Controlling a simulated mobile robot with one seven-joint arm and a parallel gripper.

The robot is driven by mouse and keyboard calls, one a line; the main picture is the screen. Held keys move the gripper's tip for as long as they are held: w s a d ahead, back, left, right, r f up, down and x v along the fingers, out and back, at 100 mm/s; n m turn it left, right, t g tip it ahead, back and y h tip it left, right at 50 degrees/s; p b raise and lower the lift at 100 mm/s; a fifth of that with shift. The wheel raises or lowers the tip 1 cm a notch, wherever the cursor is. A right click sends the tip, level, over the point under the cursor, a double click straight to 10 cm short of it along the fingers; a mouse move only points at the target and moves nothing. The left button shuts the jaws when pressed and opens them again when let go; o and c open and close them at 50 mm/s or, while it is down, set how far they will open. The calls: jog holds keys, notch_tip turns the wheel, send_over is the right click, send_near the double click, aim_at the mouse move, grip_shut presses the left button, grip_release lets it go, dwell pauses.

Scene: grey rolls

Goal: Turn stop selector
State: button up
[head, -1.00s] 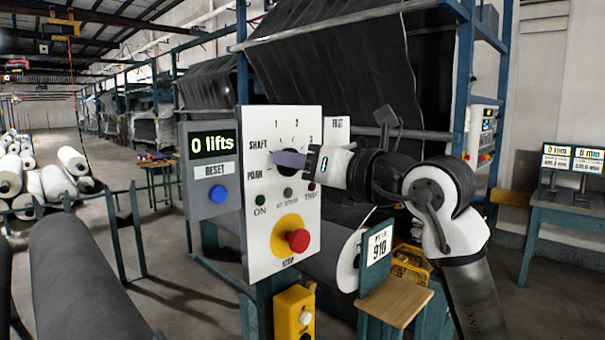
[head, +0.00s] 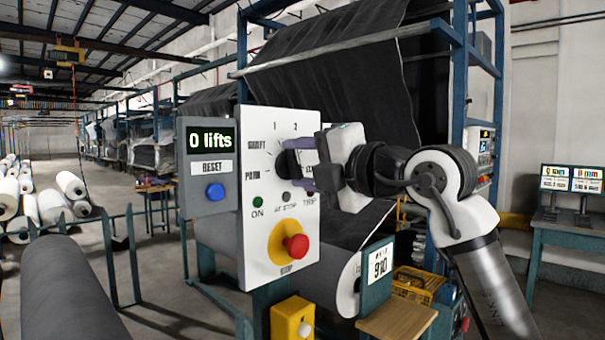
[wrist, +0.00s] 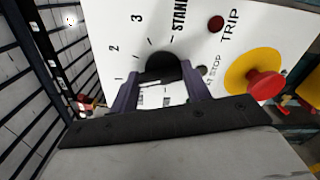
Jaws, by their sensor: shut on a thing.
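The stop selector is a round black knob (head: 291,161) on the white control panel (head: 262,225), ringed by tick marks and labels including 1, 2 and SHAFT. My gripper (head: 295,161) reaches in from the right, its purple fingers above and below the knob and shut on it. In the wrist view the knob (wrist: 161,66) sits between my two fingers (wrist: 162,80), with labels 1, 2 and 3 to its upper left. My gripper covers the labels on the knob's right in the head view. Which label the knob points to I cannot tell.
A counter box (head: 210,178) reading "0 lifts" with a blue button adjoins on the left. A grey roll (head: 75,295) lies at lower left.

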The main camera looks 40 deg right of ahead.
jog(key=shift+d+m+b, duration=0.15)
jog(key=shift+m+b, duration=1.5)
jog(key=shift+m, duration=1.95)
jog(key=o, duration=1)
jog(key=s+d+b, duration=0.1)
jog(key=s+b, duration=0.2)
jog(key=s, duration=1)
jog(key=shift+s, duration=0.4)
